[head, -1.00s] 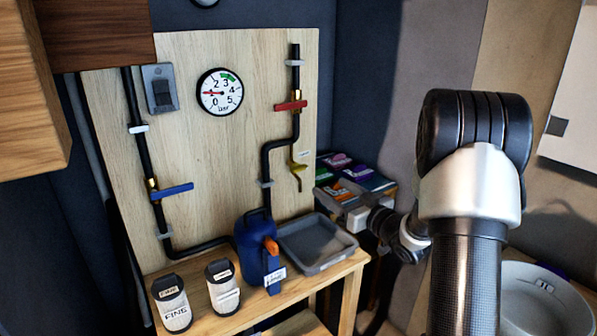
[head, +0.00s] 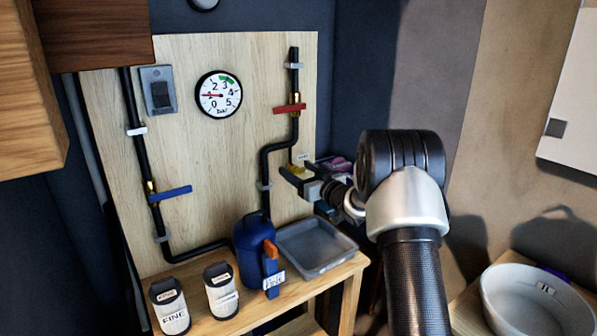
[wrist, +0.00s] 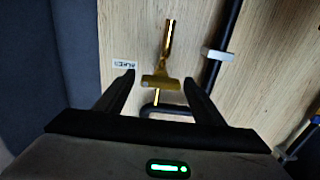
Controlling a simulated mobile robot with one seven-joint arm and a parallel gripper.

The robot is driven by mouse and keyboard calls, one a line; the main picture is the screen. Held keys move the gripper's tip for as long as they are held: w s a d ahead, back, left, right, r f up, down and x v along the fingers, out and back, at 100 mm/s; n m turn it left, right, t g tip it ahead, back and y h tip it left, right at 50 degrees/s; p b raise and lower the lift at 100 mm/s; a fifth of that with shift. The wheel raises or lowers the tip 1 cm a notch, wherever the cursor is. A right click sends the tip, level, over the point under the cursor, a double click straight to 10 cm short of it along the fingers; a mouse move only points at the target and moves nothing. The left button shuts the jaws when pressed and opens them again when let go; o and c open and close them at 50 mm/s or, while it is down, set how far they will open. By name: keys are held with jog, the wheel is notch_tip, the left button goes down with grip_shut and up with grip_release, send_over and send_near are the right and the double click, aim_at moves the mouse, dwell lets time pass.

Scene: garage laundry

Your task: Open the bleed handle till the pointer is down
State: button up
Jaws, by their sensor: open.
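The bleed handle (wrist: 160,82) is a small yellow lever on a brass valve whose spout (wrist: 168,38) runs up the wrist picture. In the wrist view it sits between my gripper's two open fingers (wrist: 159,80), which do not visibly touch it. In the head view my gripper (head: 295,170) is at the valve on the right of the wooden panel and hides most of the spout; a bit of yellow handle (head: 297,167) shows. The round gauge (head: 219,93) has its red pointer (head: 209,95) pointing left, near the 1.
A red handle (head: 290,108) sits on the pipe above, a blue handle (head: 171,193) on the left pipe. Below are a grey tray (head: 318,270), a blue jug (head: 252,245) and two canisters on the wooden bench. Boxes stand behind my gripper.

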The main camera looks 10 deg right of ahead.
jog(key=c, duration=1)
jog(key=shift+c, duration=0.2)
jog(key=shift+f+n+b, duration=0.15)
jog(key=shift+n+b, duration=0.15)
jog(key=shift+b, duration=0.1)
jog(key=shift+a+f+n+b, duration=0.1)
jog(key=shift+n+b, duration=0.8)
jog(key=shift+b, duration=0.3)
jog(key=n+b, duration=0.2)
jog(key=b, duration=0.1)
jog(key=shift+n, duration=0.3)
jog(key=n+b, duration=0.2)
jog(key=shift+a+b, duration=0.1)
jog(key=shift+b, duration=0.2)
jog(key=shift+n+b, duration=0.85)
jog(key=shift+n, duration=0.75)
